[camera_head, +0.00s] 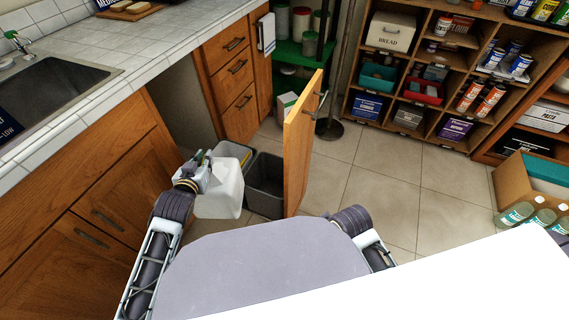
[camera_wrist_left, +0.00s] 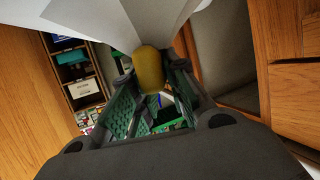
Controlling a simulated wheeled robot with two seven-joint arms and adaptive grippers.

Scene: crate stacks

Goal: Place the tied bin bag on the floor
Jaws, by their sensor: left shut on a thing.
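The white bin bag (camera_head: 222,195) hangs from my left gripper (camera_head: 200,170), in front of the cabinet beside the pulled-out bins. In the left wrist view, the gripper (camera_wrist_left: 151,78) has its fingers around a yellow piece (camera_wrist_left: 149,70), seemingly the bag's tie. White folds of the bag (camera_wrist_left: 110,25) spread out beyond it at the top. The bag's underside is hidden, so its exact height above the floor cannot be told. My right arm shows only in part, and its gripper is out of view.
Two grey bins (camera_head: 265,200) sit behind an open wooden front (camera_head: 299,145), close to the bag. The counter (camera_head: 120,62) and cabinets run along the left. Tiled floor (camera_head: 375,190) lies clear right of the bins. Shelves (camera_head: 395,97) stand behind; a box (camera_head: 510,188) and bottles stand at right.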

